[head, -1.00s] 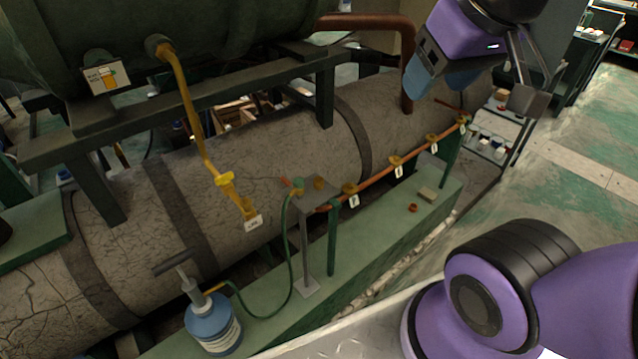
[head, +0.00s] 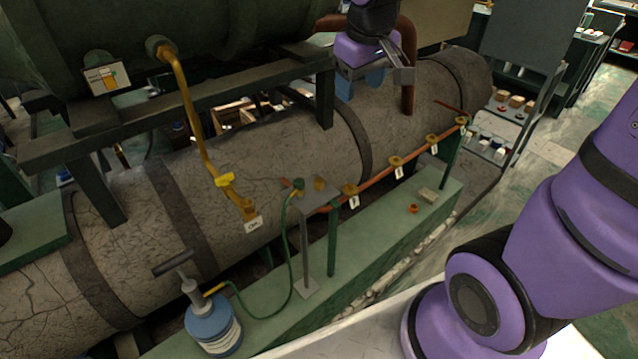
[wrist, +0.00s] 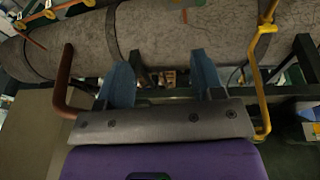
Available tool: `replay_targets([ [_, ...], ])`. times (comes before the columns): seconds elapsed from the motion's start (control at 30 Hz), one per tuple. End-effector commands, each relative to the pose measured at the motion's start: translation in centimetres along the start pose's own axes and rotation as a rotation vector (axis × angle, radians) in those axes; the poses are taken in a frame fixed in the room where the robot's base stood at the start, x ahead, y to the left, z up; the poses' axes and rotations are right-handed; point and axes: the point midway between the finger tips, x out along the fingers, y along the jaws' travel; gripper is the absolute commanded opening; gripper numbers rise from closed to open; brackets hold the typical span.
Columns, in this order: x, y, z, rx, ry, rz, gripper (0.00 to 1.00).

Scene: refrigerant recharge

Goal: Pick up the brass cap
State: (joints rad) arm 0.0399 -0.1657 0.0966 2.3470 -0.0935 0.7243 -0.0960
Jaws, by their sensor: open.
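A small brass-coloured cap-like piece (head: 320,184) stands on the plate of a thin grey stand, beside a green hose fitting (head: 299,185). A small orange-brass ring-like piece (head: 413,208) lies on the green ledge further right. I cannot tell for sure which of these is the brass cap. My gripper (head: 360,84) is in the air above the far part of the big cracked grey pipe, well apart from both pieces. In the wrist view its two blue fingers (wrist: 163,76) are spread with nothing between them.
The cracked pipe (head: 270,150) runs behind the green ledge (head: 375,240). A copper line with yellow tagged valves (head: 397,162) runs above the ledge. A yellow pipe (head: 188,110) comes down at left. A blue pump canister (head: 213,328) stands in front. A tan block (head: 428,195) lies near the ring.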

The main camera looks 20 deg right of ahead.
Motion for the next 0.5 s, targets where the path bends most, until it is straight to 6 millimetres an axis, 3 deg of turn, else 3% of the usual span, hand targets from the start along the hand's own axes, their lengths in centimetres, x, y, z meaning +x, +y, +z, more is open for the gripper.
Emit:
replay_targets([
  [0.2,6.1,-0.2,-3.5,-0.077,-0.071,-0.023,0.61],
  [0.5,15.4,-1.2,-6.7,-0.177,-0.15,-0.076,0.61],
])
